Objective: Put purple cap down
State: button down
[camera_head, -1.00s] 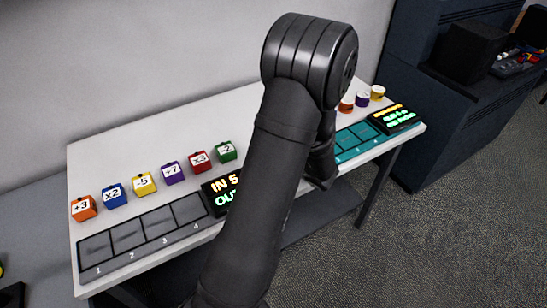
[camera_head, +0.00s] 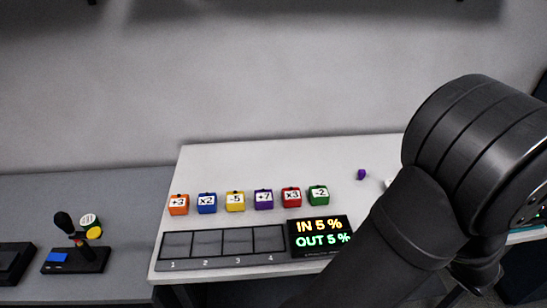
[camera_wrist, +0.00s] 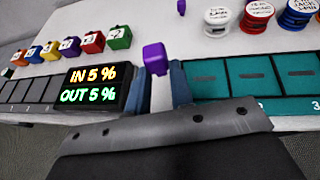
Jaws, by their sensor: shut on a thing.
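A small purple cap (camera_wrist: 156,58) is between the fingertips of my gripper (camera_wrist: 159,78) in the wrist view. My gripper is shut on it, and the white table shows behind. I cannot tell whether the cap touches the table. In the head view my arm covers the gripper and the held cap. A second small purple piece (camera_head: 361,174) lies on the white table, apart from my gripper; it also shows at the top edge of the wrist view (camera_wrist: 181,6).
A row of coloured number blocks (camera_head: 235,202) stands behind the grey slot tray (camera_head: 213,262). The IN/OUT display (camera_head: 320,236) is left of my gripper. A teal slot tray (camera_wrist: 235,98) is on the right, with round tokens (camera_wrist: 257,12) behind it. The rear table is mostly clear.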

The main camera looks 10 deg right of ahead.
jog(key=w+a+r+n+g+y, duration=0.15)
jog(key=w+a+n+y, duration=0.3)
jog(key=w+a, duration=1.4)
jog(key=w+a+n+g+y, duration=0.2)
jog(key=w+a, duration=0.6)
jog(key=a, duration=0.5)
jog(key=a+r+n+g+y, duration=0.2)
jog(key=a+n+g+y, duration=0.15)
jog(key=a, duration=2.35)
notch_tip(320, 180, up, 2)
jog(key=r+n+g+y, duration=0.1)
jog(key=n+g, duration=0.5)
send_over(70, 288)
notch_tip(70, 288, down, 28)
jog(key=shift+f, duration=0.15)
